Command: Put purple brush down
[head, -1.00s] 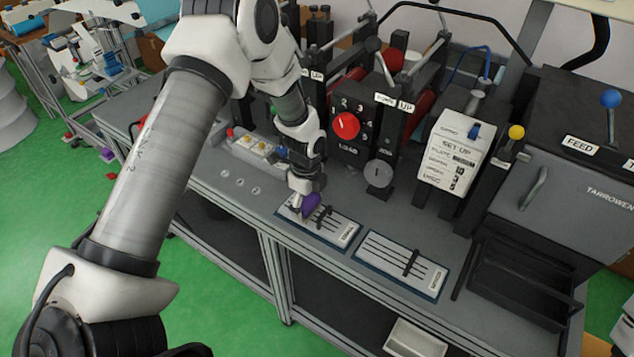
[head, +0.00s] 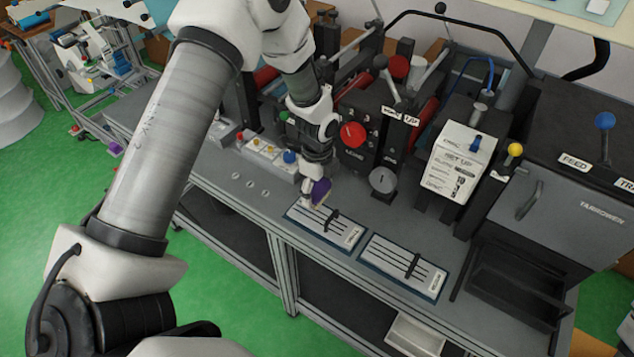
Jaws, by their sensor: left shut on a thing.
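The purple brush (head: 320,191) shows in the head view at the tip of my left arm, above the workbench (head: 262,204). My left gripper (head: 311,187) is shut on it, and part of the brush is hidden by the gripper. The brush is over or just behind the upper left end of the left slotted plate (head: 322,231). I cannot tell whether it touches the surface. My right gripper is out of view.
A second slotted plate (head: 401,267) lies to the right. A black machine with a red knob (head: 353,135) stands behind the brush. Small round discs (head: 250,184) lie left of the plates.

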